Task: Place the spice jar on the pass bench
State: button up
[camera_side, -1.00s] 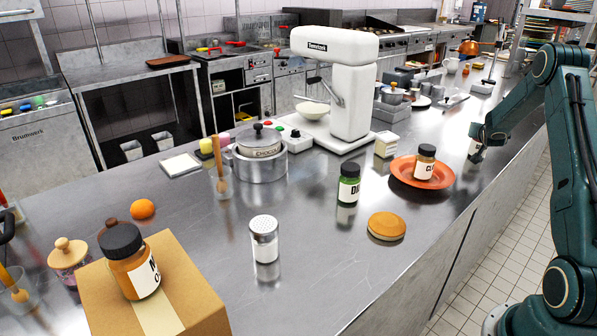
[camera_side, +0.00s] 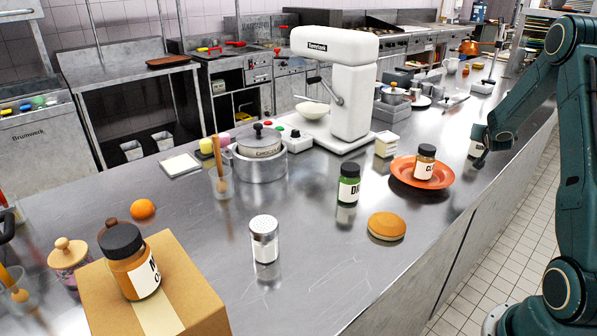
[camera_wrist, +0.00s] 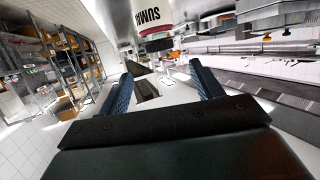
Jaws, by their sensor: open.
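Several labelled jars are in view, and I cannot tell which one is meant. A jar with a white label (camera_side: 474,148) is beside my gripper (camera_side: 481,160) on the right of the steel bench (camera_side: 330,250). My gripper is open and empty. Other jars are a green one (camera_side: 348,187), one (camera_side: 425,162) on an orange plate, and one (camera_side: 136,275) with a black lid.
The black-lidded jar stands on a cardboard box (camera_side: 190,290) at front left. The orange plate (camera_side: 405,178) is left of my gripper. A shaker (camera_side: 264,240), a bun (camera_side: 387,227), a pot (camera_side: 260,170) and a white mixer (camera_side: 350,95) stand on the bench.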

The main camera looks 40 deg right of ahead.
dwell(0.4)
jog(key=w+a+r+n+t+y, duration=0.15)
jog(key=a+r, duration=0.25)
jog(key=a, duration=0.5)
jog(key=w+a+r+n+y, duration=0.2)
jog(key=a+r+y, duration=0.1)
jog(key=a, duration=0.6)
jog(key=w+a+r+n+t+y, duration=0.15)
jog(key=a+r, duration=0.25)
jog(key=a, duration=0.5)
jog(key=s+a+r+n+g+y, duration=0.1)
jog(key=s+a+n+y, duration=0.15)
jog(key=a, duration=0.45)
jog(key=s+a+r+n+y, duration=0.15)
jog(key=s+a, duration=0.25)
jog(key=a, duration=0.4)
jog(key=s+a+f+n+g+y, duration=0.1)
jog(key=s+a+f+n+y, duration=0.1)
jog(key=s+a, duration=0.7)
jog(key=s+n+y, duration=0.1)
jog(key=s+n, duration=0.1)
jog(key=s, duration=0.1)
jog(key=shift+s+a+n+g+y, duration=0.2)
jog(key=shift+n+g+y, duration=0.1)
jog(key=shift+g, duration=0.1)
